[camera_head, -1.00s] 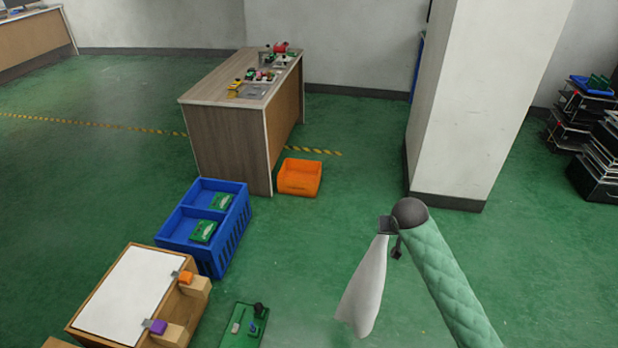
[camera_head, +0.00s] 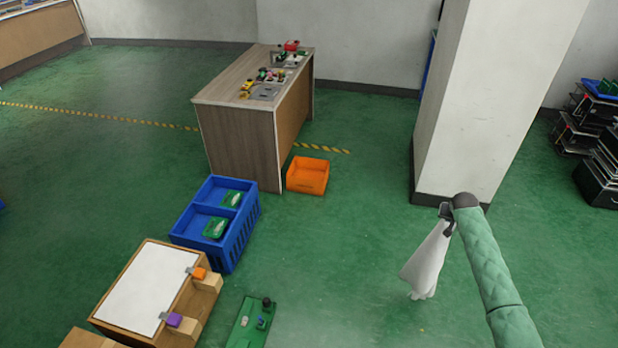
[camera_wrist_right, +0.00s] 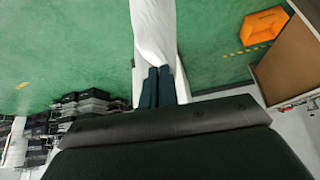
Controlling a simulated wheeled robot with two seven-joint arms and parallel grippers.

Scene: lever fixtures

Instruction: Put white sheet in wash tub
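The white sheet (camera_head: 427,262) hangs in folds from my right gripper (camera_head: 446,212), above the green floor at the right in the head view. In the right wrist view the two dark fingers (camera_wrist_right: 159,86) are closed together on the sheet (camera_wrist_right: 153,35). My left gripper is not in view. No container is clearly recognisable as a wash tub. A blue two-part crate (camera_head: 243,235) and an orange bin (camera_head: 307,176) stand on the floor.
A wooden counter (camera_head: 240,140) with small items stands at the back. A white pillar (camera_head: 478,110) rises behind my right gripper. A wooden box with a white top (camera_head: 147,287) and a green lever board (camera_head: 248,325) are at the lower left. Open floor lies between.

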